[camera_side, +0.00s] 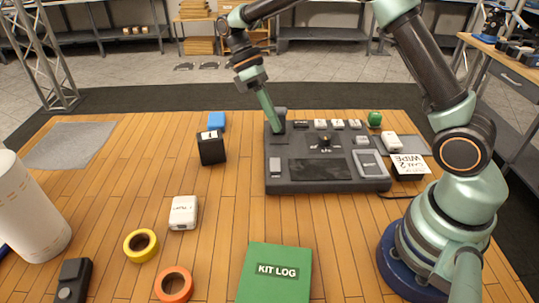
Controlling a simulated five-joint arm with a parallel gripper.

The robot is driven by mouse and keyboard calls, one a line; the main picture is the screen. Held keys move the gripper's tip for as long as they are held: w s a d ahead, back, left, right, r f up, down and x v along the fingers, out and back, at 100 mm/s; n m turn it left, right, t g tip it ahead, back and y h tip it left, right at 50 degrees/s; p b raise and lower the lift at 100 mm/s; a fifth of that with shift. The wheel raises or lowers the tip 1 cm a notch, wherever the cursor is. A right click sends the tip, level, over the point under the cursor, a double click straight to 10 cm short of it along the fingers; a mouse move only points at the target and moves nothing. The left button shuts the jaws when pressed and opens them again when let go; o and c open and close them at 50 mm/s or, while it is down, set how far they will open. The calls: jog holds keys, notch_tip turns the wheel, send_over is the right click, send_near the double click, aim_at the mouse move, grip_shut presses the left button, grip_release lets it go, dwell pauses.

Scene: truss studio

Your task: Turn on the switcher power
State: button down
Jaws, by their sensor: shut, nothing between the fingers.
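The switcher (322,187) is a dark grey panel on the wooden table, right of centre. Along its far edge is a row of labelled keys (336,124), mostly white, and a small knob (325,140) sits below them. A dark screen area (320,169) and light sliders show on its near half. My gripper (276,130) is shut and empty, pointing down at the far left corner of the switcher. It hides what is beneath it, and I cannot tell whether it touches the panel. I cannot make out which control is the power switch or its state.
A black box (211,148) and blue block (217,121) stand left of the switcher. A labelled card (409,164) and green object (375,119) are at its right. White box (183,212), yellow tape (141,245), orange tape (173,285) and green kit log (274,274) lie nearer.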

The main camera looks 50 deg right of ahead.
aim_at(273, 160)
jog(key=shift+w+d+f, duration=0.1)
jog(key=shift+f, duration=1.35)
jog(key=shift+w+d+f, duration=0.15)
jog(key=shift+f, duration=1.3)
jog(key=shift+w+d+f, duration=0.1)
jog(key=shift+f, duration=1.35)
jog(key=shift+f, duration=0.1)
jog(key=shift+f, duration=0.35)
jog(key=shift+w+d+f, duration=0.1)
jog(key=shift+f, duration=0.2)
jog(key=shift+r, duration=0.2)
jog(key=shift+r, duration=0.55)
jog(key=shift+s+a+r, duration=0.15)
jog(key=shift+r, duration=1.1)
jog(key=shift+s+a+r, duration=0.15)
jog(key=shift+r, duration=1.1)
